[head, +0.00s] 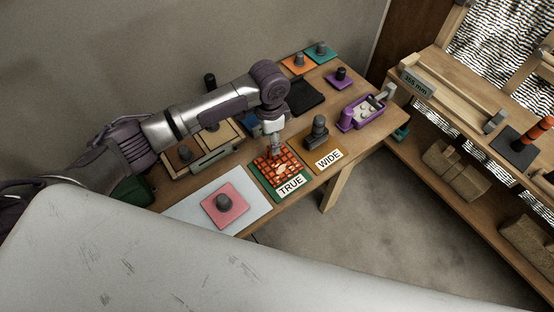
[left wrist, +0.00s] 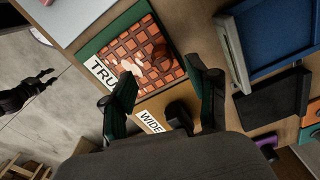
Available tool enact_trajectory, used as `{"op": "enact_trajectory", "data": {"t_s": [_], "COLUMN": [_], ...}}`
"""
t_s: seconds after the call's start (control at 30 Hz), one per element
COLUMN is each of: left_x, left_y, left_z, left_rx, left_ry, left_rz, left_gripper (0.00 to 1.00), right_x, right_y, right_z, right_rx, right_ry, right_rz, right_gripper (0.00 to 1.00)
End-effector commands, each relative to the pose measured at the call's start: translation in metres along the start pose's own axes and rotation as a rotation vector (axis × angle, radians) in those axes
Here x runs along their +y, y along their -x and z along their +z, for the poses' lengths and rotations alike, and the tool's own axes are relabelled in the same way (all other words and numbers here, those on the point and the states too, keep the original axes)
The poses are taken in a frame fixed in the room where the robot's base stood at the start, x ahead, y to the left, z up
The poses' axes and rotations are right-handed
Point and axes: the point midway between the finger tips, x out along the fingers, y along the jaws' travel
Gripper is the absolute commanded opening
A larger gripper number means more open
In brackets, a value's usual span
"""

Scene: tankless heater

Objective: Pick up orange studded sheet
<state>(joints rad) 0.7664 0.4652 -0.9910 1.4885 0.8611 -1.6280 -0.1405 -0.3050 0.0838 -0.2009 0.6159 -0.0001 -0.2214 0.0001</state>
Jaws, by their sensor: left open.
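The orange studded sheet (head: 272,171) is a grid of small orange-red blocks with a pale patch, lying on a green board (head: 297,197) labelled TRUE. It also shows in the left wrist view (left wrist: 128,45), with a brown rounded knob-like piece (left wrist: 161,50) near its right side. My left gripper (head: 274,150) is open and above the sheet's far part, hiding some of it in the head view. In the left wrist view its fingers (left wrist: 160,85) are apart with nothing held between them. A dark shape at the left of that view, apparently my right gripper (left wrist: 38,83), is small and unclear.
A tan board labelled WIDE (head: 329,158) carries a dark knob to the right. A wooden tray (head: 205,153) and black pad (head: 304,99) lie behind. A purple holder (head: 363,111) stands right.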

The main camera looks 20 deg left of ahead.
Motion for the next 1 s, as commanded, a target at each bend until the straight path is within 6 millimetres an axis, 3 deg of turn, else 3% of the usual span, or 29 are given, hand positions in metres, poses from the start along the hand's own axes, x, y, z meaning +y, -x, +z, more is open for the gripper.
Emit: {"op": "enact_trajectory", "data": {"t_s": [0.13, 0.4, 0.67, 1.0], "left_x": [-0.001, -0.002, -0.002, -0.002], "left_y": [-0.013, -0.049, -0.053, -0.052], "left_z": [-0.001, -0.003, -0.003, -0.003], "left_rx": [-0.002, -0.001, 0.001, 0.001], "left_ry": [0.001, 0.0, -0.001, 0.0], "left_rz": [0.001, 0.0, -0.001, -0.001], "left_gripper": [0.59, 0.59, 0.59, 0.04], "right_x": [0.002, 0.001, -0.002, -0.005], "right_y": [0.007, 0.014, 0.014, 0.014], "right_z": [-0.01, -0.011, -0.011, -0.009], "right_rx": [0.015, 0.016, 0.015, 0.012], "right_ry": [0.0, -0.001, -0.003, -0.004], "right_rz": [0.002, 0.001, -0.003, -0.006], "right_gripper": [0.4, 0.4, 0.4, 0.4]}}
